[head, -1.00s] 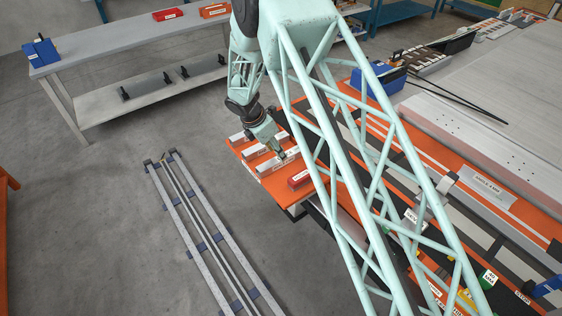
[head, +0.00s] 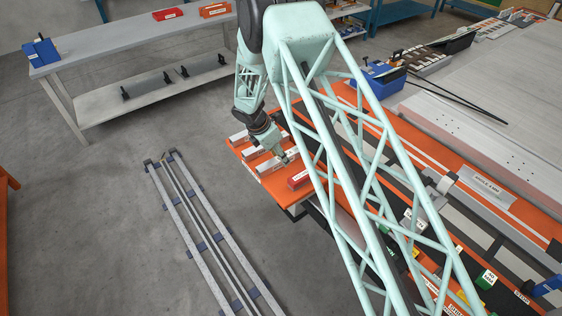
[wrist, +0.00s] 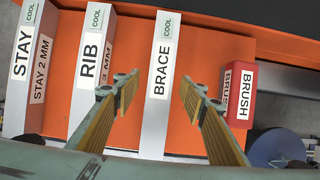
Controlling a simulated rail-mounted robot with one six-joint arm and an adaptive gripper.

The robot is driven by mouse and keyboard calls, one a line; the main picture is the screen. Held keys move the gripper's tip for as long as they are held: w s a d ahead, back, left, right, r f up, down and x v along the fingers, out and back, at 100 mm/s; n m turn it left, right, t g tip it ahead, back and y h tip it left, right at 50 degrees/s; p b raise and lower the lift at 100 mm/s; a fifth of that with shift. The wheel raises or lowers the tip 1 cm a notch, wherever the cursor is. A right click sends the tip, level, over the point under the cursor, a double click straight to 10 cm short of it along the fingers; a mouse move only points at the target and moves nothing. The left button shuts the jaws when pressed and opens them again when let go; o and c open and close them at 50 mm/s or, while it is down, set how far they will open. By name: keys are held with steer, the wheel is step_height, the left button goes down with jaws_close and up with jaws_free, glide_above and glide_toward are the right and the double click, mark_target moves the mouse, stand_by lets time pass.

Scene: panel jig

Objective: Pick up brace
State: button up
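The brace is a long pale grey block labelled BRACE (wrist: 162,75) lying on an orange surface in the wrist view. My gripper (wrist: 148,92) is open, with its two yellow-padded fingers apart, one toward each side of the brace. The brace's near end shows between the fingers, and contact cannot be told. In the head view my gripper (head: 284,158) is over the row of blocks at the orange table's near corner, and the brace (head: 268,168) is partly covered by it.
Left of the brace in the wrist view lie blocks labelled RIB (wrist: 92,72) and STAY (wrist: 28,65). A red BRUSH block (wrist: 238,95) is close on the right. Orange surface lies bare between the blocks.

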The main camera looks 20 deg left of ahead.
steer(key=shift+c, duration=0.2)
steer(key=c, duration=1.1)
steer(key=shift+o, duration=0.2)
steer(key=shift+r, duration=0.1)
step_height(320, 180, up, 10)
stand_by(0.5)
